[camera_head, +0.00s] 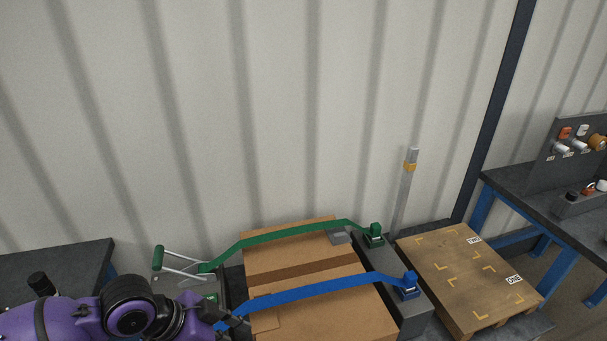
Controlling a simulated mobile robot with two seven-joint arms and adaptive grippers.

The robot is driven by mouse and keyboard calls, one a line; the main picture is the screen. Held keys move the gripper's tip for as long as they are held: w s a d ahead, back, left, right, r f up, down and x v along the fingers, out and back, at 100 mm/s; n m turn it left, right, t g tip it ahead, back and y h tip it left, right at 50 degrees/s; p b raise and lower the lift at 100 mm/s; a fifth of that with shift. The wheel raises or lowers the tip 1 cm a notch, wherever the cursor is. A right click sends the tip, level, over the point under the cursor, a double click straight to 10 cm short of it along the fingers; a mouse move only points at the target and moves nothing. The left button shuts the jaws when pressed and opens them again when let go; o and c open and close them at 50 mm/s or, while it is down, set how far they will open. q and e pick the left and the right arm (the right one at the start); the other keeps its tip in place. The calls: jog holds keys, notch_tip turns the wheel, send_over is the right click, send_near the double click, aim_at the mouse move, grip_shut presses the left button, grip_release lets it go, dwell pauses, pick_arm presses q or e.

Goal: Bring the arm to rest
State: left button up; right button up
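My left arm (75,322), purple and black, comes in at the bottom left. Its dark gripper (215,318) is at the left end of the blue strap (310,294), beside the cardboard boxes. Whether its fingers are open or shut, and whether they touch the strap, cannot be made out. The blue strap runs over the near box to a blue buckle (409,287) on the right. A green strap (290,232) runs over the far box from a green-handled lever (180,262) to a green buckle (375,233). My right gripper is not in view.
Cardboard boxes (290,262) stand between grey side blocks. On the right is a wooden pallet top (440,262) with yellow corner marks. A grey post (404,195) stands behind. A workbench with a coupler panel (570,150) is at far right; a dark table (60,268) is at left.

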pick_arm(q)
notch_tip(320, 180, down, 6)
jog(key=d+n+t+h, duration=0.1)
jog(key=d+n+t, duration=0.1)
jog(key=d+n, duration=0.15)
jog(key=s+a+f+n+t+y, duration=0.1)
jog(key=s+a+f+n+y, duration=0.1)
jog(key=s, duration=0.4)
jog(key=s+a+f+n+t+y+p, duration=0.1)
jog(key=s+a+f+n+y, duration=0.1)
jog(key=s+a+f+n, duration=0.2)
jog(key=s+a+f+n+t+y+p, duration=0.1)
jog(key=s+a+f+n+t+y, duration=0.1)
jog(key=s+f, duration=0.4)
jog(key=s+a+n, duration=0.1)
jog(key=s, duration=0.2)
jog(key=shift+f, duration=0.3)
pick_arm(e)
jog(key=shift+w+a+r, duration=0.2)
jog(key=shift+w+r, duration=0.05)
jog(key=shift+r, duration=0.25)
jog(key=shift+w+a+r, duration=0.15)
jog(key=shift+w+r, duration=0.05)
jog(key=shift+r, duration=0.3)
pick_arm(q)
jog(key=shift+n, duration=0.25)
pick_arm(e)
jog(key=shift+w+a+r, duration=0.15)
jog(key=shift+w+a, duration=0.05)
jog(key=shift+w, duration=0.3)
